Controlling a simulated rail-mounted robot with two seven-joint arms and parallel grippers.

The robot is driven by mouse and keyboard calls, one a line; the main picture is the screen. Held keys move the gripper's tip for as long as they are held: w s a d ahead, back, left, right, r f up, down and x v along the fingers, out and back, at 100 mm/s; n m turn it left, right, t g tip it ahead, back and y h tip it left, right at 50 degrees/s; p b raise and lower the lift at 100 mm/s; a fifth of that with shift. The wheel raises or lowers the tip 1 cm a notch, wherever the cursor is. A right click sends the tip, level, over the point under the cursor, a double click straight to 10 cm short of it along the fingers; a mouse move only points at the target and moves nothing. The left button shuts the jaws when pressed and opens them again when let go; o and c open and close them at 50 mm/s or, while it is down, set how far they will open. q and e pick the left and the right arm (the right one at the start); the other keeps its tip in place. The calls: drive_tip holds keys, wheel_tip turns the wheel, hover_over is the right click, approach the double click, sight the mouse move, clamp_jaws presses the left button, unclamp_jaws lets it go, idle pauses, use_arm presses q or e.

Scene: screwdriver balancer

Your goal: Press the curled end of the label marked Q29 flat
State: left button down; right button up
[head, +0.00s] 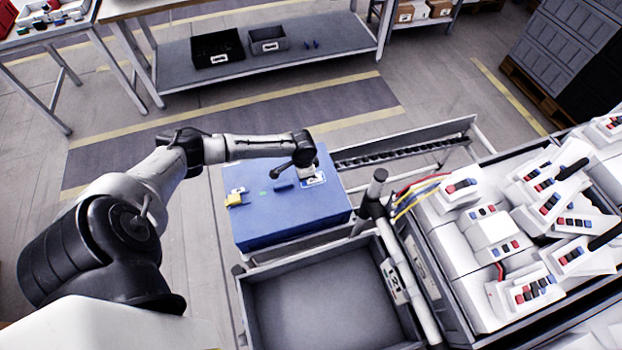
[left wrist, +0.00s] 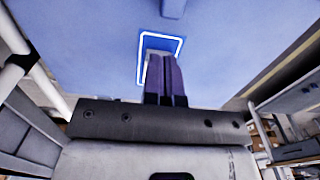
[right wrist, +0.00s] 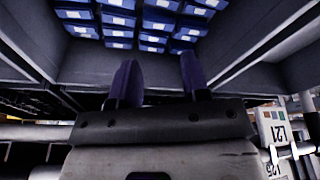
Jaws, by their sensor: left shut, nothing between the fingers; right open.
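A label (head: 314,180) with a white border lies on top of the blue box (head: 275,220), near its far right corner. It also shows in the left wrist view (left wrist: 176,42), where the fingers cover its lower middle. No Q29 marking is readable, and I cannot make out a curled end. My left gripper (head: 306,172) is shut and empty, with its fingertips over the label. In the left wrist view the gripper (left wrist: 163,62) points at the label; I cannot tell whether it touches. My right gripper (right wrist: 156,72) is open and empty, seen only in the right wrist view.
A yellow piece (head: 236,199), a green patch (head: 263,192) and a small blue block (head: 283,187) are on the box top. A grey tray (head: 330,300) stands in front, and white devices (head: 495,235) fill the right. Several blue packs (right wrist: 150,28) lie beyond my right gripper.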

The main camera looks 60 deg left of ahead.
use_arm(q)
drive_tip(key=shift+f, duration=0.35)
idle(0.6)
drive_tip(key=shift+r, duration=0.1)
drive_tip(key=shift+r+p, duration=0.6)
drive_tip(key=shift+p, duration=0.3)
drive_tip(key=shift+r, duration=0.1)
drive_tip(key=r+p, duration=0.1)
drive_tip(key=p, duration=0.1)
drive_tip(key=s+r+p, duration=0.1)
drive_tip(key=p, duration=0.1)
drive_tip(key=shift+s+a+r, duration=0.15)
drive_tip(key=shift+r, duration=0.2)
drive_tip(key=r+p, duration=0.1)
drive_tip(key=p, duration=0.1)
drive_tip(key=s+r+p, duration=0.2)
drive_tip(key=r+p, duration=0.1)
drive_tip(key=shift+s+a+p, duration=0.1)
drive_tip(key=shift+a+p, duration=0.2)
